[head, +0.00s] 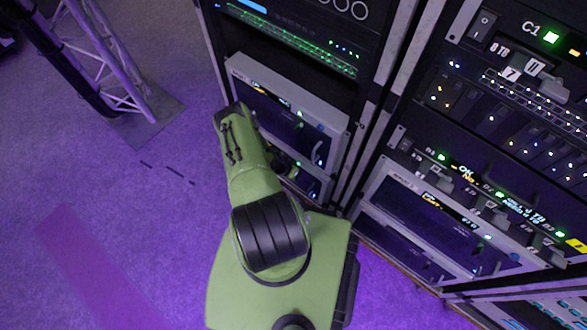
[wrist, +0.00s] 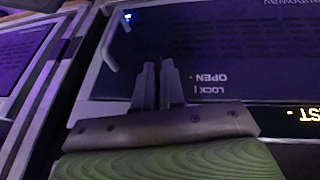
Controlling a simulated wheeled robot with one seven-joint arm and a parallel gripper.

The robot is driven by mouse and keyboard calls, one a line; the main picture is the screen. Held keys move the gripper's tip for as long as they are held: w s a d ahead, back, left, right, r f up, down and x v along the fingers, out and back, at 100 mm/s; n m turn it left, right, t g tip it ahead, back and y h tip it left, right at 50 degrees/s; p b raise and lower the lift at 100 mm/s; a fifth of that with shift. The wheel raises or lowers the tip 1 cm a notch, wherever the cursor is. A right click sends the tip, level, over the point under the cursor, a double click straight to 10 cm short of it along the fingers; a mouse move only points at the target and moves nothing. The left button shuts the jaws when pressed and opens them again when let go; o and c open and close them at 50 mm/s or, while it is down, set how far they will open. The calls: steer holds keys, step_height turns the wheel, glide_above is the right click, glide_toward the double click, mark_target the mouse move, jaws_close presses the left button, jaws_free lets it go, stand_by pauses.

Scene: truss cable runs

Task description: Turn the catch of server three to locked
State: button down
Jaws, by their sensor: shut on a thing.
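My gripper (wrist: 160,78) is in the wrist view, its two grey fingers close together against a dark server front (wrist: 225,40). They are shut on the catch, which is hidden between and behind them. Just right of the fingers is an upside-down label (wrist: 209,83) reading LOCK and OPEN. The catch's angle cannot be told. In the head view my green arm reaches to the lower left rack, and it hides most of the gripper and the catch. A grey-framed server (head: 325,127) shows above that place. I cannot read which server number this is.
A light handle (wrist: 107,45) stands out at the panel's left in the wrist view, near a rack post. A second rack (head: 470,150) with several lit units and catches stands at the right. A truss tower (head: 112,60) stands at the left on open purple-lit floor (head: 90,220).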

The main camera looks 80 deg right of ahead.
steer(key=shift+s+a+f+m+t+h+p, duration=0.1)
steer(key=shift+s+a+m+t+h+p, duration=0.15)
steer(key=shift+t+p, duration=0.45)
steer(key=shift+w, duration=0.1)
steer(key=c, duration=1.2)
jaws_free()
steer(key=shift+f, duration=0.1)
steer(key=shift+c, duration=0.2)
steer(key=shift+r, duration=0.2)
steer(key=p+v, duration=0.6)
steer(key=v, duration=0.9)
steer(key=shift+a+r, duration=0.2)
steer(key=shift+a, duration=0.05)
